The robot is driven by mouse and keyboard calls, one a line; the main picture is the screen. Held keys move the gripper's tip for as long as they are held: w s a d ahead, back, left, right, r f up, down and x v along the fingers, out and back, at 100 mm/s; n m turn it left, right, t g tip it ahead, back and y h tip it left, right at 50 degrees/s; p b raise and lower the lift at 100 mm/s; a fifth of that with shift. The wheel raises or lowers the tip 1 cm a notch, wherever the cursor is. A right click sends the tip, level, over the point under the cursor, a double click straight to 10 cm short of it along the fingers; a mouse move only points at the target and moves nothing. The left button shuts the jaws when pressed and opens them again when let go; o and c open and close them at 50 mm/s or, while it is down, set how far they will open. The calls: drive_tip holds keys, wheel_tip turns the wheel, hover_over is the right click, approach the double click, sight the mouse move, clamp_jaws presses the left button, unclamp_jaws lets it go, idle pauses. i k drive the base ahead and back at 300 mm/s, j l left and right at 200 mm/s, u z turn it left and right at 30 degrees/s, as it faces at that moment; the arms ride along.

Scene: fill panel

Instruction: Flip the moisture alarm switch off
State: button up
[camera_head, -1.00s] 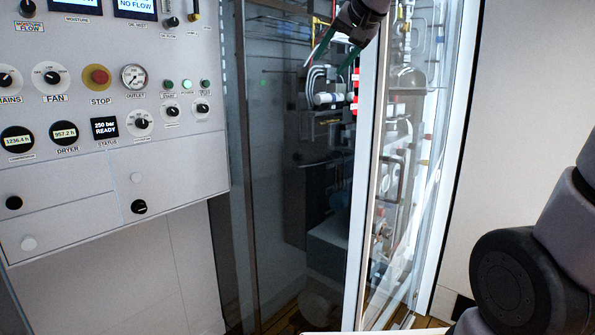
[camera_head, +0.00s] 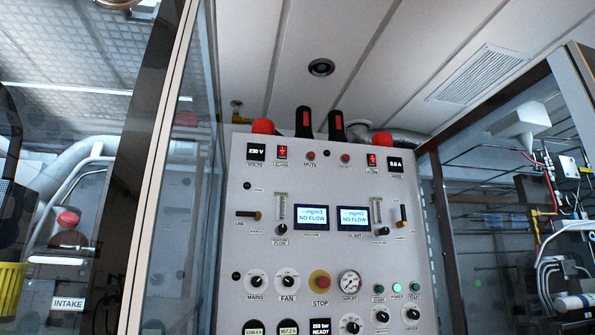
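The grey control panel (camera_head: 265,190) stands upright in the middle of the head view. Two small red switches sit in its top row, a left one (camera_head: 282,153) and a right one (camera_head: 371,160). The left one has a label (camera_head: 281,164) under it, too small to read surely. The left display (camera_head: 311,217) reads NO FLOW over a moisture label; the right display (camera_head: 354,216) also reads NO FLOW. I cannot tell clearly which way either switch points. My gripper is not in view.
Red beacons (camera_head: 263,126) and two black-and-red devices (camera_head: 336,125) stand on the panel's top edge. A glass door with a pale frame (camera_head: 160,170) is at the left. Open cabinet pipework and wiring (camera_head: 560,240) are at the right. Knobs and a red stop button (camera_head: 321,281) sit lower.

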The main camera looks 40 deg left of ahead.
sight(281, 150)
drive_tip(key=k, duration=1.25)
drive_tip(key=u, duration=3.3)
drive_tip(key=k+l, duration=0.1)
drive_tip(key=l, duration=0.5)
drive_tip(key=k+l, duration=0.1)
drive_tip(key=l, duration=1.1)
drive_tip(key=k+l, duration=0.15)
drive_tip(key=l, duration=0.5)
drive_tip(key=k+l, duration=0.1)
drive_tip(key=l, duration=0.5)
